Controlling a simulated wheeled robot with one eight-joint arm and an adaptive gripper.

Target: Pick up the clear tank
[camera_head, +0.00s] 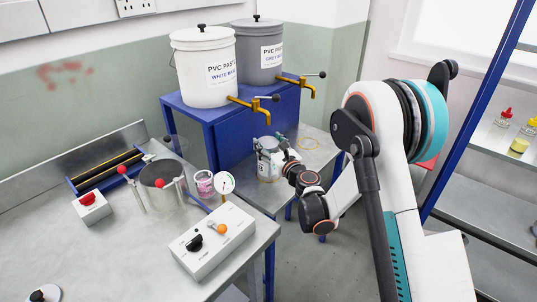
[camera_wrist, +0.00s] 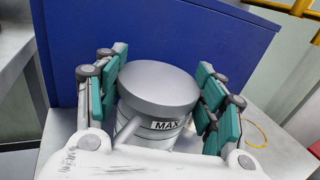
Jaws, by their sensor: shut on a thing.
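The clear tank (camera_wrist: 150,125) is a round vessel with a grey lid (camera_wrist: 158,85) and a MAX label, upright in the wrist view. In the head view the tank (camera_head: 267,170) is at the small metal table in front of the blue stand, partly covered by my gripper. My gripper (camera_wrist: 158,105) has its green-padded fingers on both sides of the tank and is shut on it. In the head view my gripper (camera_head: 268,157) reaches in from the right. The tank's bottom is hidden in the wrist view, so I cannot tell whether it touches the table.
A white bucket (camera_head: 205,75) and a grey bucket (camera_head: 257,52) with brass taps stand on the blue stand (camera_head: 255,125) behind. A yellow loop (camera_wrist: 255,133) lies right of the tank. The left bench holds a control box (camera_head: 212,242) and a clear cylinder (camera_head: 162,190) with red-knobbed clamps.

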